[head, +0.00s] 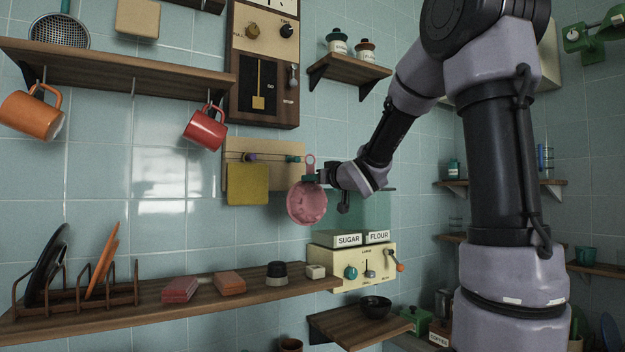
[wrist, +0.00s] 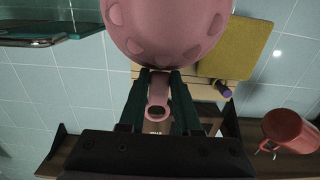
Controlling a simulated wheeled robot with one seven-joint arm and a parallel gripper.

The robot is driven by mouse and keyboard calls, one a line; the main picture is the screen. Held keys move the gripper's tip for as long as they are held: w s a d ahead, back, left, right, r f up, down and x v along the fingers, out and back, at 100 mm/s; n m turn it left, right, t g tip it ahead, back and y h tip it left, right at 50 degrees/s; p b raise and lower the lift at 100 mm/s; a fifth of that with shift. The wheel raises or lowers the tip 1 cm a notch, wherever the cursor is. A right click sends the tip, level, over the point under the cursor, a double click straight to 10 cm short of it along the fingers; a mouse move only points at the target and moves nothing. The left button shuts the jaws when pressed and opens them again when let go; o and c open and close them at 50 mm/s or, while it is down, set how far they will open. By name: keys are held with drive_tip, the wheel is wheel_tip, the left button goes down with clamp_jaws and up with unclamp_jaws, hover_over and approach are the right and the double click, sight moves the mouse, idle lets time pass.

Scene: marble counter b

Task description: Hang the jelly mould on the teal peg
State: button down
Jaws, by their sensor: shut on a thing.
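The pink jelly mould (head: 307,203) hangs in the air in front of the wall, its tab with a ring hole pointing up. My gripper (head: 312,178) is shut on this tab just above the bowl. In the wrist view the mould (wrist: 168,30) fills the top, and the ring shows between my fingers (wrist: 160,78). The teal peg (head: 294,159) is on the wooden peg board (head: 232,156), just left of the ring in the head view. The ring and peg look apart, but the depth between them is unclear. I cannot make out the teal peg in the wrist view.
A red mug (head: 206,128) hangs at upper left. Sugar and flour boxes (head: 348,240) stand below the mould, behind a clear greenish panel (head: 372,215).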

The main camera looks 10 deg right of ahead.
drive_tip(key=shift+r+x, duration=0.15)
drive_tip(key=shift+x, duration=1.35)
drive_tip(key=shift+r+x, duration=0.15)
drive_tip(key=shift+x, duration=1.3)
drive_tip(key=shift+r+x, duration=0.2)
drive_tip(key=shift+x, duration=1.75)
idle(0.9)
drive_tip(key=shift+x, duration=0.8)
idle(1.1)
drive_tip(key=shift+w+a+f, duration=0.1)
drive_tip(key=shift+w, duration=0.05)
